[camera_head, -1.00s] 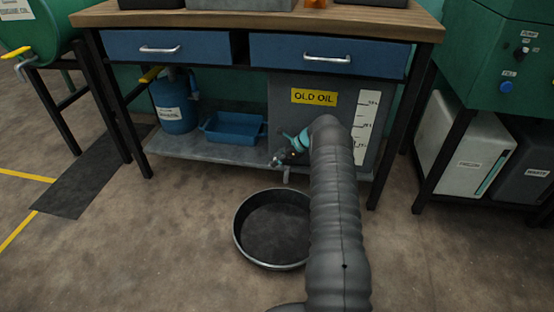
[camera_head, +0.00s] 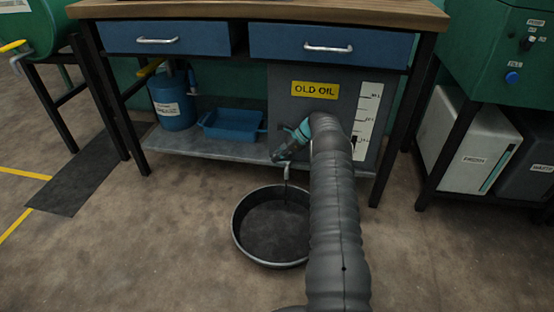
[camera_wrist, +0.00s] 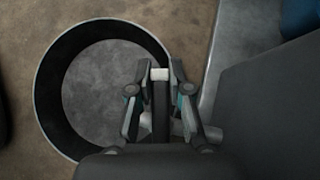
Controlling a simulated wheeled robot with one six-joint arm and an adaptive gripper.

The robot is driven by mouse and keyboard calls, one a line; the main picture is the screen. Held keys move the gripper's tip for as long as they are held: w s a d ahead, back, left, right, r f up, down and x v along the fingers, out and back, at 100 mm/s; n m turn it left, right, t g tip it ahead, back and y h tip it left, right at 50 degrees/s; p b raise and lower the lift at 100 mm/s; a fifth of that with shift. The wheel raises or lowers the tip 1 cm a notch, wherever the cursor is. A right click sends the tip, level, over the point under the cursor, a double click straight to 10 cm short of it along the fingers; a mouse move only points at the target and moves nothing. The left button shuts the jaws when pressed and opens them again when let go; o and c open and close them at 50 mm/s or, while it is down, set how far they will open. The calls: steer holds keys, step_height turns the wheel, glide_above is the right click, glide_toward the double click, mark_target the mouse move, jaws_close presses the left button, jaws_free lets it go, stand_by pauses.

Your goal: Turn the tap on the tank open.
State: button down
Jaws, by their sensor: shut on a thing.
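The grey tank (camera_head: 285,93) labelled OLD OIL stands on the lower shelf under the bench. Its tap (camera_head: 287,170) shows as a small pale metal spout low at the front. A thin dark line hangs below the spout over the pan. My gripper (camera_head: 279,156) is at the tap, tilted down and left, with its jaws closed on the tap's handle, which they mostly hide. In the wrist view my gripper (camera_wrist: 160,76) has a pale end and a dark bar between its fingers.
A round dark pan (camera_head: 240,245) stands on the floor below the spout; its rim also shows in the wrist view (camera_wrist: 42,85). A blue tray (camera_head: 232,124) and a blue container (camera_head: 172,112) sit left on the shelf. Bench legs flank the space.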

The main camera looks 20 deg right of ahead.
steer(key=c, duration=1.1)
jaws_free()
step_height(320, 180, up, 10)
steer(key=shift+r, duration=0.1)
